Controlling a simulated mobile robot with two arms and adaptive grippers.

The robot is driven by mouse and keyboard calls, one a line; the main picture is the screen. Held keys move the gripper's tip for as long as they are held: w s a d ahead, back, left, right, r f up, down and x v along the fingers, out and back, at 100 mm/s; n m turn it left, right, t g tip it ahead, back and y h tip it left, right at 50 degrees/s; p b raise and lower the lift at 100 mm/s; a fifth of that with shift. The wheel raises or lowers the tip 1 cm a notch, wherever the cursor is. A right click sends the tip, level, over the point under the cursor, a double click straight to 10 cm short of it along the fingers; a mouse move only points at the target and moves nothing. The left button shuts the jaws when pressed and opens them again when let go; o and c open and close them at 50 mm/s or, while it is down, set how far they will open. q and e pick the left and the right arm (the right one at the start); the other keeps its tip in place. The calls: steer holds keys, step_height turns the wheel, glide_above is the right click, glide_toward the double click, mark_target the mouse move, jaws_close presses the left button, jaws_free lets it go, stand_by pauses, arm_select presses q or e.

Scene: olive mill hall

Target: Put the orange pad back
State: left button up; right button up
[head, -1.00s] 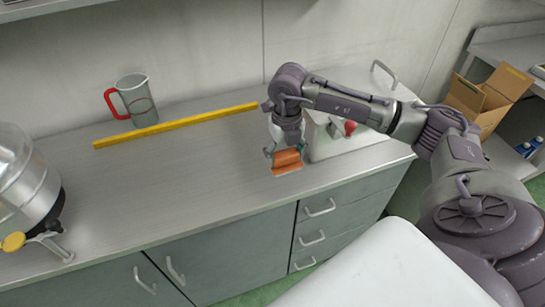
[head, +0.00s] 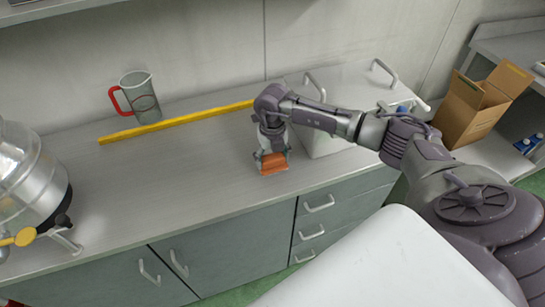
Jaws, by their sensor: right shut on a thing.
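The orange pad (head: 273,164) is at the front part of the grey counter, left of the white box. My right gripper (head: 271,156) points down and is shut on the pad from above. I cannot tell whether the pad touches the counter or hangs just above it. My left gripper is out of view.
A yellow bar (head: 175,123) lies along the back of the counter (head: 160,180), near a jug with a red handle (head: 139,97). A metal vessel (head: 22,175) stands at the left. A white box with handles (head: 330,143) stands partly behind my right arm. An open cardboard box (head: 482,103) is at the right. The middle counter is clear.

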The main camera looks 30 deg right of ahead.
mark_target(272, 156)
steer(key=shift+f, duration=0.2)
steer(key=o, duration=1.1)
steer(key=shift+r, duration=0.1)
steer(key=shift+r, duration=0.65)
step_height(272, 156, up, 11)
steer(key=b, duration=0.2)
